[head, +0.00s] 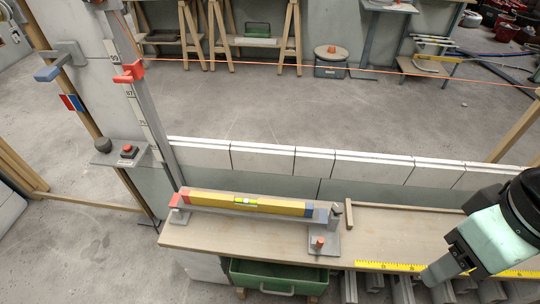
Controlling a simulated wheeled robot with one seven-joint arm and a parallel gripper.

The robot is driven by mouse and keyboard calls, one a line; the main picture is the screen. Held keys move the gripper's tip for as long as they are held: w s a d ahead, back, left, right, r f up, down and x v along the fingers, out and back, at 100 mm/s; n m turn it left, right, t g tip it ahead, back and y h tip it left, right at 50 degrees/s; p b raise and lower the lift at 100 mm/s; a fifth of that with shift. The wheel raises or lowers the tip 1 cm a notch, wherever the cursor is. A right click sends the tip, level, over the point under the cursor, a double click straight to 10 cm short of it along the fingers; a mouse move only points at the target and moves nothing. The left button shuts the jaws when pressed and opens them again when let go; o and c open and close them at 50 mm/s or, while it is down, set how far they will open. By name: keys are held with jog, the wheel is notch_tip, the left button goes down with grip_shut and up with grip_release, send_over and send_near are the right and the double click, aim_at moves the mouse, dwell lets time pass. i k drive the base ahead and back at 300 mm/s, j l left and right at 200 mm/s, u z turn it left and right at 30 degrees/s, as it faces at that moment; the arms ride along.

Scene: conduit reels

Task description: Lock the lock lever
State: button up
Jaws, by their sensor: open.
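No part is clearly marked as the lock lever. Lever-like parts show at the left: a red clamp piece (128,72) on the upright numbered grey post (145,100), and a blue-ended grey handle (50,72) on the pale panel to its left. I cannot tell which one is the lock lever, or whether either is locked. My gripper (432,278) is at the lower right, low over the bench's yellow measuring strip. It is open with nothing seen in it, far from the post and both levers. Its fingertips are partly hard to make out.
A red button (127,150) sits on a small shelf. An orange string (350,70) crosses behind. A green drawer (275,277) is below.

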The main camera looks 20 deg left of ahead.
aim_at(321, 241)
jog(key=j, duration=0.7)
jog(key=k+j, duration=0.1)
jog(key=j, duration=0.55)
jog(key=z, duration=0.05)
